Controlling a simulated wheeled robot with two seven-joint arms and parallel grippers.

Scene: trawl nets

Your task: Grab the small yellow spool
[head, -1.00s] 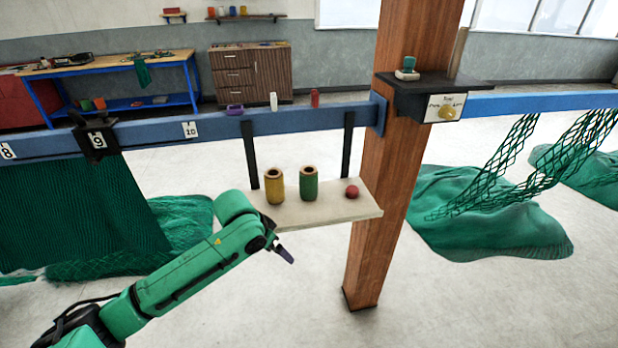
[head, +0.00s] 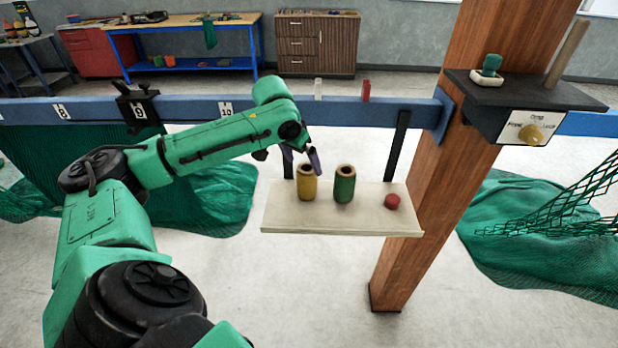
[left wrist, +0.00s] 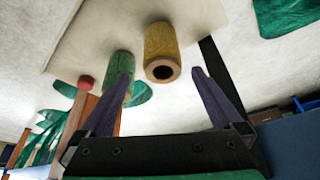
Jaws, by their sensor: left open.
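The small yellow spool (head: 307,184) stands upright on the left part of the pale hanging shelf (head: 340,222). My left gripper (head: 300,158) is at the spool's upper left, close to its top, with its purple fingers pointing toward the shelf. In the left wrist view the yellow spool (left wrist: 161,52) shows its hollow end, ahead of and between the open fingers of my left gripper (left wrist: 163,82). No finger is seen gripping it. The green spool (head: 344,184) stands just right of the yellow one; it also shows in the left wrist view (left wrist: 118,66), partly behind a finger. My right gripper is not in view.
A red ball-like item (head: 392,201) lies on the shelf's right part. A blue rail (head: 370,112) runs behind the shelf, with black hangers. A wooden post (head: 440,180) stands right of the shelf. Green nets (head: 215,200) hang and lie at the left.

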